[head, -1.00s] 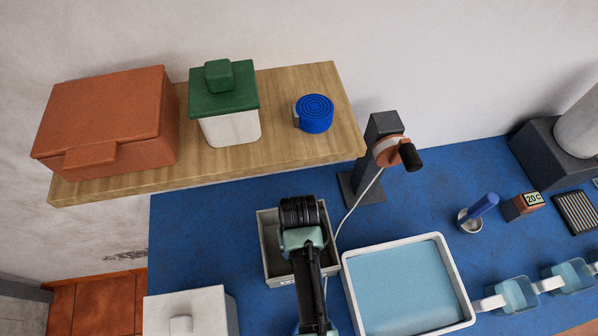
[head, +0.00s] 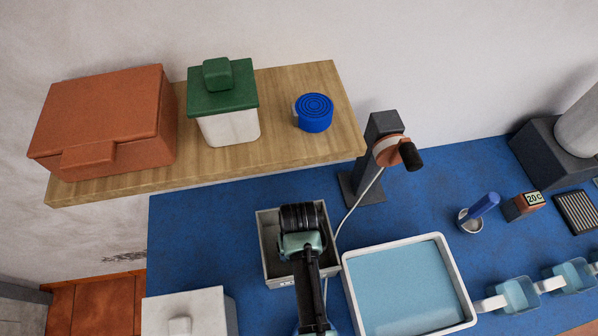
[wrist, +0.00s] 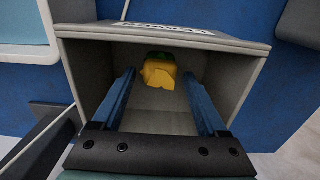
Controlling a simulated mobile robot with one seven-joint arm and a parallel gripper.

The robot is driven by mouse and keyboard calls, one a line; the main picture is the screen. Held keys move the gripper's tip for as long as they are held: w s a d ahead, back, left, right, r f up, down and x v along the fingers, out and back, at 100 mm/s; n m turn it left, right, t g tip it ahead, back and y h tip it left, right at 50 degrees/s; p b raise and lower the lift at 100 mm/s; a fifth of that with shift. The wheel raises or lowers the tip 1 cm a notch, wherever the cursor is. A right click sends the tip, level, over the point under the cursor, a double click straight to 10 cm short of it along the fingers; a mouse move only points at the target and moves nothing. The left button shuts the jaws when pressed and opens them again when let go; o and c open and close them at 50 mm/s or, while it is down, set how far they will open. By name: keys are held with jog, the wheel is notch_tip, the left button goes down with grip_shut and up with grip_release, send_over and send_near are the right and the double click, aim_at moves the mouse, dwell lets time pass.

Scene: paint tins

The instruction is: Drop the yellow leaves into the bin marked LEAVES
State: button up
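The yellow leaves (wrist: 159,72), a bunch with a green part at its far side, lie inside the grey bin in the wrist view. The bin (wrist: 240,62) has a white label (wrist: 170,27) on one wall; it is upside down and reads LEAVES. My gripper (wrist: 160,84) is open, its two blue fingers apart and pointing into the bin. The leaves show beyond the fingertips, with no finger touching them as far as I can see. In the head view the bin (head: 267,236) stands on the blue table, and my arm hides the leaves.
A white tray (head: 439,240) of blue liquid stands right of the bin. A white box (head: 190,305) is at the front left. A post with a reel (head: 384,150) and a cord stands behind. A wooden shelf (head: 280,140) holds several containers above.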

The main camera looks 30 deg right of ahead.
jog(key=shift+o, duration=0.9)
notch_tip(320, 180, up, 13)
jog(key=shift+s, duration=0.1)
dwell(0.3)
